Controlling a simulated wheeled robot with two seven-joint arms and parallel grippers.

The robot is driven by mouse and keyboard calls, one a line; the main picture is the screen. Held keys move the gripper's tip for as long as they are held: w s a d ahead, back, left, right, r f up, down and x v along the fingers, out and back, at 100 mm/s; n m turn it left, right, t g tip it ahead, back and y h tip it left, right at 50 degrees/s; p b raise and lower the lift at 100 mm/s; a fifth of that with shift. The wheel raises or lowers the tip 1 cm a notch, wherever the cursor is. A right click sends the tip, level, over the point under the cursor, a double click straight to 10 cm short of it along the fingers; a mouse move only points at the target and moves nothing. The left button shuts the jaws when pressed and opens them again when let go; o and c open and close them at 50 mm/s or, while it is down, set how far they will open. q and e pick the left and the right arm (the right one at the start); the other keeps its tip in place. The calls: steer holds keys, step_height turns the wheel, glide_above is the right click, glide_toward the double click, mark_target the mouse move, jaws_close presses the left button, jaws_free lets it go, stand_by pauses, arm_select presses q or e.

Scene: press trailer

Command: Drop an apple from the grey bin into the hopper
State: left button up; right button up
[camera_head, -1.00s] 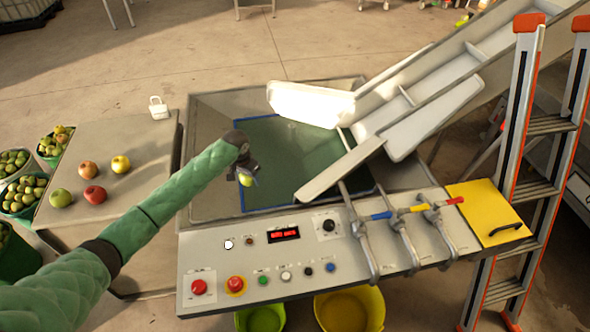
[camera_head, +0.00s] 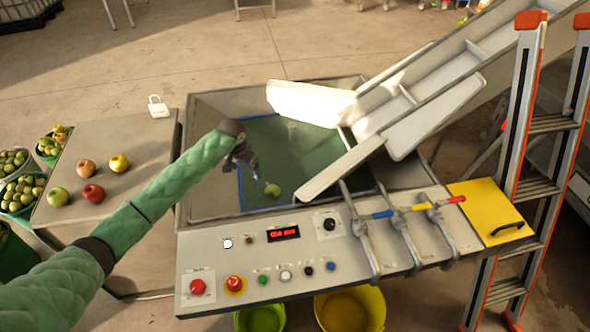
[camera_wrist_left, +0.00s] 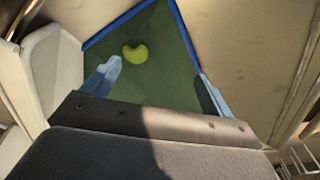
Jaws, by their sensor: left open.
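A yellow-green apple (camera_head: 272,189) is inside the hopper (camera_head: 215,200), over its green, blue-edged bottom; I cannot tell whether it is falling or resting. It also shows in the left wrist view (camera_wrist_left: 135,53), beyond the fingertips and apart from them. My left gripper (camera_head: 254,172) is open and empty above the hopper. Its two pale blue fingers stand wide apart in the left wrist view (camera_wrist_left: 158,85). My right gripper is in neither view. I see no bin that is clearly grey.
Several apples lie on a table (camera_head: 140,155) at left, with a white padlock-shaped object (camera_head: 158,107). Buckets of fruit (camera_head: 22,195) stand beyond it. A white chute (camera_head: 420,105) overhangs the hopper's right side. A control panel (camera_head: 310,250) with levers runs along the front; a ladder (camera_head: 530,150) stands right.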

arm_select(q)
steer(key=shift+s+a+r+b, duration=0.15)
steer(key=shift+r+b, duration=0.1)
steer(key=shift+r, duration=0.75)
steer(key=shift+s+d+r+b, duration=0.1)
steer(key=shift+r+b, duration=0.1)
steer(key=shift+r, duration=0.75)
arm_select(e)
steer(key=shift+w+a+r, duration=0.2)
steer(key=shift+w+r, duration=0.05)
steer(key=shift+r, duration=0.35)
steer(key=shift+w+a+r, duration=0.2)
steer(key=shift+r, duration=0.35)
